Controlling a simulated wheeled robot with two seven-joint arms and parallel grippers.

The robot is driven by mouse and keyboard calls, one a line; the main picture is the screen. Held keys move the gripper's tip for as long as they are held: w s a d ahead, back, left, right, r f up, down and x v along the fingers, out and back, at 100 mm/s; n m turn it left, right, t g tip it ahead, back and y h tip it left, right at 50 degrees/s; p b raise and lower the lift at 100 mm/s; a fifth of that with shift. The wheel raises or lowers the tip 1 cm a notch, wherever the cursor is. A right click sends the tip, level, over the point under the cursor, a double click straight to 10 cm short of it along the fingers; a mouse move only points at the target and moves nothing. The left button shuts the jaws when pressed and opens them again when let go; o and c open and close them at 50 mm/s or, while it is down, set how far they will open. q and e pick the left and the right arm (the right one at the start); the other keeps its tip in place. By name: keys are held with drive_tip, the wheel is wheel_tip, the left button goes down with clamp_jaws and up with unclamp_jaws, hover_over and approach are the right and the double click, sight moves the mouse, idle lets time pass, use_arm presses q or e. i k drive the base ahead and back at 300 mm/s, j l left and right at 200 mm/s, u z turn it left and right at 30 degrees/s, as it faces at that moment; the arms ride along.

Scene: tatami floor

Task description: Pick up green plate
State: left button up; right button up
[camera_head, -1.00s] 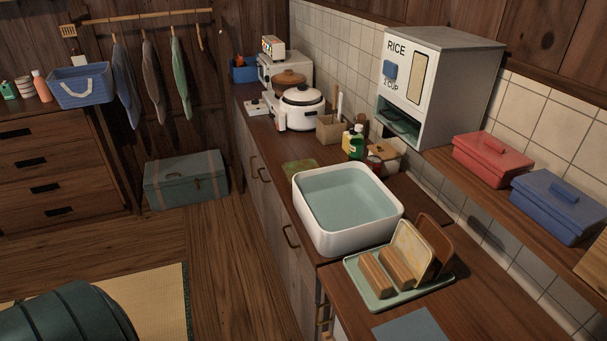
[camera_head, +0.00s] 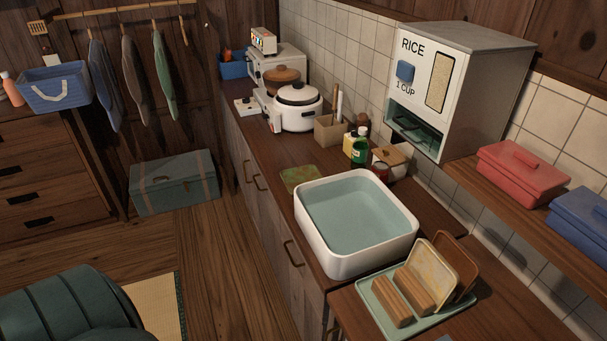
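No plain green plate stands out clearly. A pale green tray (camera_head: 452,318) lies on the counter at the lower right, with wooden blocks and two upright boards on it. A flat mottled green square (camera_head: 301,179) lies on the counter behind the white basin. Something dark greenish sits in the lower opening of the rice dispenser (camera_head: 472,85); its shape is hard to tell. Neither of my grippers is in view.
The white basin (camera_head: 322,247) with pale blue-green inside takes up the counter's near middle. Bottles, a rice cooker (camera_head: 297,116) and a holder stand behind it. Red (camera_head: 522,172) and blue boxes sit on the right shelf. A dark green bundle (camera_head: 60,310) lies at the lower left.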

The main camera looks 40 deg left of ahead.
sight(292, 177)
drive_tip(key=i+j+z, duration=0.1)
drive_tip(key=j, duration=0.35)
drive_tip(key=i+j, duration=0.2)
drive_tip(key=j, duration=0.2)
drive_tip(key=i+j+z, duration=0.15)
drive_tip(key=j, duration=0.3)
drive_tip(key=i+j, duration=0.1)
drive_tip(key=j, duration=0.35)
drive_tip(key=i+j+z, duration=0.15)
drive_tip(key=j, duration=0.3)
drive_tip(key=k, duration=0.05)
